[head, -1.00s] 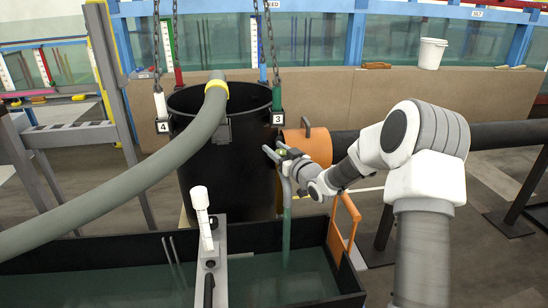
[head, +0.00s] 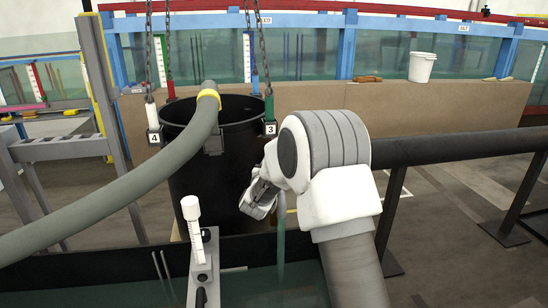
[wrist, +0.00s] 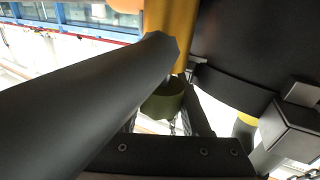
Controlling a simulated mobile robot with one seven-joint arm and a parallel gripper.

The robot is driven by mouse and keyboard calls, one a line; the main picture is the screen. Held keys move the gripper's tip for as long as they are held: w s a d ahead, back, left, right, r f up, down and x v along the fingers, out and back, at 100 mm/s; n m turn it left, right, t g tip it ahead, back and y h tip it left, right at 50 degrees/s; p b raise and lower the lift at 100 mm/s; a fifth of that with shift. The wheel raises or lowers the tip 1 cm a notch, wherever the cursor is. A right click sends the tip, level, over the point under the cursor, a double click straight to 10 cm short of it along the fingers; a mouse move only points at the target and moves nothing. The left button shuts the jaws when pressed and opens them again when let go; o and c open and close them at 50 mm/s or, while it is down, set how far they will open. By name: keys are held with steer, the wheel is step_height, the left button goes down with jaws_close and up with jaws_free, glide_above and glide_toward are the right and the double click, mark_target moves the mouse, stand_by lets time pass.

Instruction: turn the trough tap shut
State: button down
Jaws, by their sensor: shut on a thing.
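My gripper (head: 257,198) is low in front of the black tank in the head view, largely hidden by my own wrist and forearm. In the wrist view its two fingers (wrist: 166,120) are closed around an olive-green knob-like piece (wrist: 164,100), which looks like the tap's handle. A thick dark grey cylinder (wrist: 85,105) crosses in front of it, and I cannot tell whether it is part of the tap. A thin greenish vertical stream or pipe (head: 281,240) runs down into the black trough (head: 90,272). The top of the tap is hidden in the head view.
The black tank (head: 205,180) stands close behind, with a grey hose (head: 120,195) and hanging chains. A white-topped upright (head: 191,210) stands on a grey bar over the trough. A dark pipe (head: 460,145) runs right. A white bucket (head: 422,67) sits on the back wall.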

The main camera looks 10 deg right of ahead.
steer(key=m+g+h+p, duration=0.2)
steer(key=m+g+h, duration=0.1)
steer(key=m+g, duration=0.1)
steer(key=s+d+m+g+h+p, duration=0.1)
steer(key=m+g+h+p, duration=0.1)
steer(key=m+g+h, duration=0.2)
steer(key=s+d+m+g+h+p, duration=0.1)
steer(key=m+g+h, duration=0.2)
steer(key=g+h, duration=0.1)
steer(key=shift+r+m+g+p, duration=0.1)
steer(key=shift+m+g+p, duration=0.3)
steer(key=shift+g, duration=0.5)
steer(key=shift+a+m+g+b, duration=0.15)
steer(key=shift+m+g+b, duration=0.45)
steer(key=shift+g+b, duration=0.45)
steer(key=shift+s+r+m+g+b, duration=0.2)
steer(key=shift+s+m+g+b, duration=0.25)
steer(key=shift+g, duration=0.2)
steer(key=shift+c, duration=2.1)
jaws_free()
steer(key=shift+d+f, duration=0.1)
steer(key=shift+d, duration=0.15)
steer(key=shift+o, duration=0.2)
steer(key=shift+a+f, duration=0.1)
